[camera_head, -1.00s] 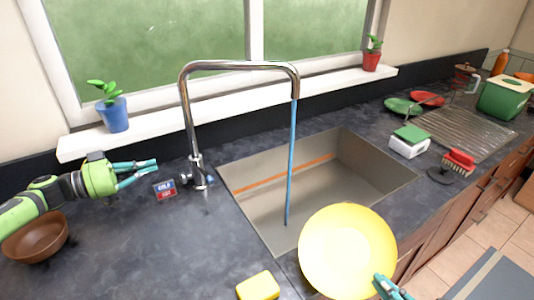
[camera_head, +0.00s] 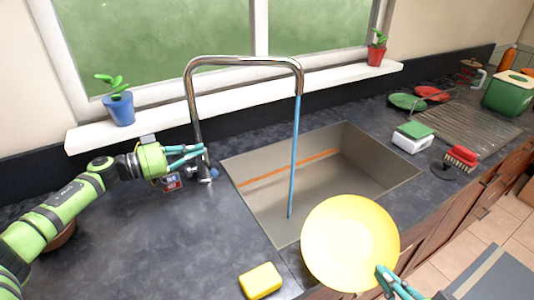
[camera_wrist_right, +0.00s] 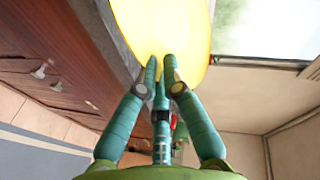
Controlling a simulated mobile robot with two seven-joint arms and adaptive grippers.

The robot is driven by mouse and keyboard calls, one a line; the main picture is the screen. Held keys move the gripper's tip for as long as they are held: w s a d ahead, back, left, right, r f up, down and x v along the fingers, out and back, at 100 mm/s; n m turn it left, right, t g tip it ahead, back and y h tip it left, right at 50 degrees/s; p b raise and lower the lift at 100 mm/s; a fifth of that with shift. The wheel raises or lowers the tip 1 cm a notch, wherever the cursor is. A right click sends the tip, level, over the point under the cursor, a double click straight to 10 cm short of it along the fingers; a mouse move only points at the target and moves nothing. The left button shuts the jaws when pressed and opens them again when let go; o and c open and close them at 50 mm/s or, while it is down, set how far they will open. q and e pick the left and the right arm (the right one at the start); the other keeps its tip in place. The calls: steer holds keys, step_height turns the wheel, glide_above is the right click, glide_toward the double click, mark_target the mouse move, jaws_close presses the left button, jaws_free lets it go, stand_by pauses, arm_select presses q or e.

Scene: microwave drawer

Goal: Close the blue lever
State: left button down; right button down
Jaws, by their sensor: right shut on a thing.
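The chrome faucet (camera_head: 194,100) stands behind the sink's left corner, and a blue water stream (camera_head: 295,150) runs from its spout into the sink (camera_head: 270,190). A small blue lever (camera_head: 213,173) shows at the right of the faucet base. My left gripper (camera_head: 204,150) is at the faucet base, above and left of this lever; its fingers partly cover the base, and the gap between their tips is unclear. My right gripper (camera_head: 382,276) is shut on the rim of a yellow plate (camera_head: 350,240), also seen in the right wrist view (camera_wrist_right: 160,25).
A cold/hot label (camera_head: 172,182) lies left of the faucet base, partly hidden by my left gripper. A yellow sponge (camera_head: 260,281) is on the front counter. A brown bowl (camera_head: 62,236) is mostly behind my left arm. The counter left of the sink is otherwise clear.

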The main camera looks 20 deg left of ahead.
mark_target(209, 167)
arm_select(q)
steer(key=shift+s+d+f+p, duration=0.1)
steer(key=shift+d+f, duration=0.1)
steer(key=shift+f, duration=0.4)
steer(key=shift+s+d+f+p, duration=0.1)
steer(key=shift+d+f, duration=0.05)
steer(key=shift+f, duration=0.45)
steer(key=shift+s+d+f+p, duration=0.1)
steer(key=shift+d+f, duration=0.1)
steer(key=shift+f, duration=0.4)
